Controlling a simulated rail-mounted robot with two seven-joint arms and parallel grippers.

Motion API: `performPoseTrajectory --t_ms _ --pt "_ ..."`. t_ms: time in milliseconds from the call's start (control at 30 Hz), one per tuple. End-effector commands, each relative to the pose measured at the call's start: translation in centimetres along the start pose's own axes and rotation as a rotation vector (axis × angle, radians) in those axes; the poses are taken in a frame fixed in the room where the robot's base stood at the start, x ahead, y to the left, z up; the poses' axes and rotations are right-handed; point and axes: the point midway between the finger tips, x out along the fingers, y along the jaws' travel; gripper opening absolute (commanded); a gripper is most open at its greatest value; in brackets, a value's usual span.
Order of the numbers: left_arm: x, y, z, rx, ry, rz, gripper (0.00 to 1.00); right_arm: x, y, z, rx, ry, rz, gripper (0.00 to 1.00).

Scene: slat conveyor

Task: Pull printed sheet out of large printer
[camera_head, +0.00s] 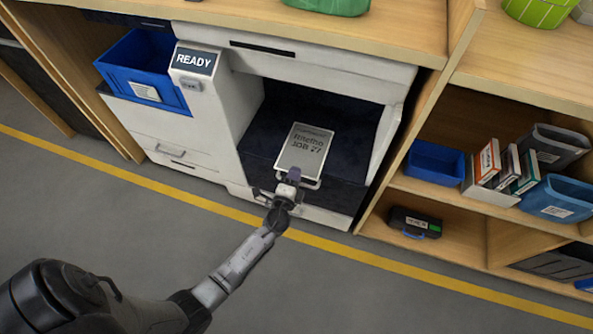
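The large printer (228,112) is white, with a READY display at its upper left and a dark open output bay. The printed sheet (303,148), grey with dark print, lies in the bay with its near edge toward me. My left gripper (292,177) is at that near edge, overlapping it in the view. The fingertips are small and partly hidden by the wrist, so I cannot tell whether they grip the sheet. My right gripper is out of view.
A blue bin (140,66) is at the printer's left. At right, shelves hold a blue tray (434,163), several boxes (503,166), a blue basket (558,198) and a black cartridge (414,223). A yellow line (380,262) crosses the open grey floor.

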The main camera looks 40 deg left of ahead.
Motion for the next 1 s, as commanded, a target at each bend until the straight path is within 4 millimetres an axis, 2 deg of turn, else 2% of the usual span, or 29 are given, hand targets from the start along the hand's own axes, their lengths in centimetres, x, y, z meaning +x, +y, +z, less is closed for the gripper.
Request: performPoseTrajectory --t_ms 200,700,1000 --pt "0.02 -0.03 0.01 0.000 0.000 0.000 0.23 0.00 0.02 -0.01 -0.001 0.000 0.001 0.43" --pt "0.01 -0.03 0.00 0.000 0.000 0.000 0.00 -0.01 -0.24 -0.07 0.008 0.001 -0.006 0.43" --pt "-0.59 -0.01 0.01 0.000 0.000 -0.001 0.00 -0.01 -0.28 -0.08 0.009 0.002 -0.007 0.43"
